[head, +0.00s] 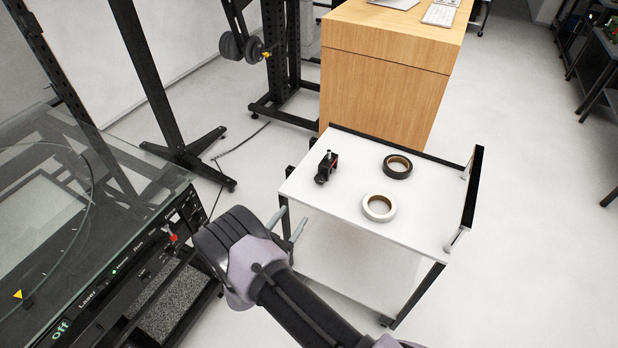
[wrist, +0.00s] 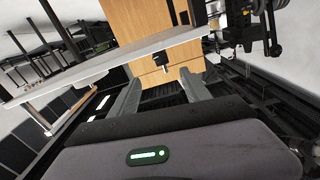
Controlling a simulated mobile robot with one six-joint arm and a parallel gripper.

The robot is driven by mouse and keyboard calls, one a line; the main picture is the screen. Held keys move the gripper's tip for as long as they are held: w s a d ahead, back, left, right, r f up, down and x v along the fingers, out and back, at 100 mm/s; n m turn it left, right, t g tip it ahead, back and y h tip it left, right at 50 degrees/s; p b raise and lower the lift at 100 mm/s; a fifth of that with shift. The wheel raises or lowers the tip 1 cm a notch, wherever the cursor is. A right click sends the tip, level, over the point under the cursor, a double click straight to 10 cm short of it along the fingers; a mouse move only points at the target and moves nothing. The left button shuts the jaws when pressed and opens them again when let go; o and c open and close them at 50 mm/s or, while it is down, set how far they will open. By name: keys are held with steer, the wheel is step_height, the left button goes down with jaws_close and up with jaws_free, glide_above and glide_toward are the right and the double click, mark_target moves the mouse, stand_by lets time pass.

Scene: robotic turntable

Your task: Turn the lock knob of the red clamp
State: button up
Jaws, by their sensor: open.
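A small black clamp-like piece with a touch of red (head: 327,166) stands on the left part of the white cart top in the head view. Its knob is too small to make out clearly. A small dark piece (wrist: 162,62) shows between and beyond my fingers in the wrist view; it looks like the same piece. Another small red part (head: 173,238) sits on the front of the glass-topped machine. My gripper (head: 289,222) is open and empty, in front of the cart's left side and apart from the clamp. Its two fingers also show spread in the wrist view (wrist: 160,77).
On the white cart (head: 310,187) lie a black tape roll (head: 397,167) and a white tape roll (head: 379,207). A wooden cabinet (head: 385,75) stands behind it. The glass-topped machine (head: 75,200) is at the left. Open floor lies to the right.

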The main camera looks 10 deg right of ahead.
mark_target(319, 180)
steer(key=b+x, duration=0.3)
steer(key=x, duration=1.2)
steer(key=shift+d+f, duration=0.1)
steer(key=shift+d, duration=0.05)
steer(key=shift+w+d+b, duration=0.2)
steer(key=shift+w+b, duration=0.1)
